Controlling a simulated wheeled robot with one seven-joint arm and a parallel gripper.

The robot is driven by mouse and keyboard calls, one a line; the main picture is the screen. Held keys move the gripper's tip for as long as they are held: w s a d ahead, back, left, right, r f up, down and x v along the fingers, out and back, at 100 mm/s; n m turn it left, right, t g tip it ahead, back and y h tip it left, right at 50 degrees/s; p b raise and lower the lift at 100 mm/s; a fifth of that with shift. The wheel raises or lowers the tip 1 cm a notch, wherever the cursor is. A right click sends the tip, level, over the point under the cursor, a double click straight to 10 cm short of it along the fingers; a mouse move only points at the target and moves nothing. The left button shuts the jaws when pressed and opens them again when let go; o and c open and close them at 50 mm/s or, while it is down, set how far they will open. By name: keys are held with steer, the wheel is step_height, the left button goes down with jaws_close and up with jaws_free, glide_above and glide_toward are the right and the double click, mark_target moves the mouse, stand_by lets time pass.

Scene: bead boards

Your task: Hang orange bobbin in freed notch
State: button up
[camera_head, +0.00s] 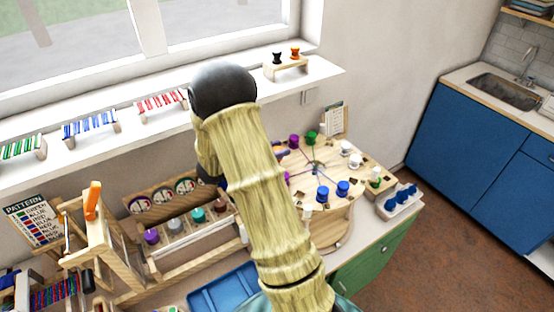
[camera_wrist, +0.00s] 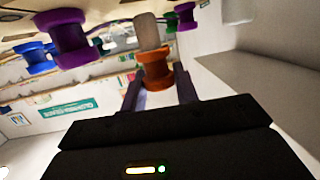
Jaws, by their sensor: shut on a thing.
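In the wrist view my gripper (camera_wrist: 160,88) is shut on an orange bobbin (camera_wrist: 155,70), which sits between the two fingertips. A pale bobbin or block (camera_wrist: 147,32) appears right beside it; I cannot tell whether they touch. My arm hides the gripper, the held bobbin and the board's left side. The freed notch cannot be made out.
A small wooden stand (camera_head: 286,68) on the windowsill holds a black and another orange bobbin (camera_head: 295,52). A white tray (camera_head: 400,203) with blue bobbins is right of the board. A wooden rack (camera_head: 180,215) with coloured bobbins and a blue tray (camera_head: 224,288) are to the left.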

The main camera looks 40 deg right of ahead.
steer(key=shift+f+p, duration=0.45)
steer(key=shift+f, duration=1.65)
steer(key=shift+f, duration=0.1)
steer(key=o, duration=0.7)
steer(key=a+r+b, duration=0.2)
steer(key=a+b, duration=0.1)
steer(key=a, duration=0.8)
steer(key=shift+a+r, duration=0.35)
steer(key=shift+a, duration=0.05)
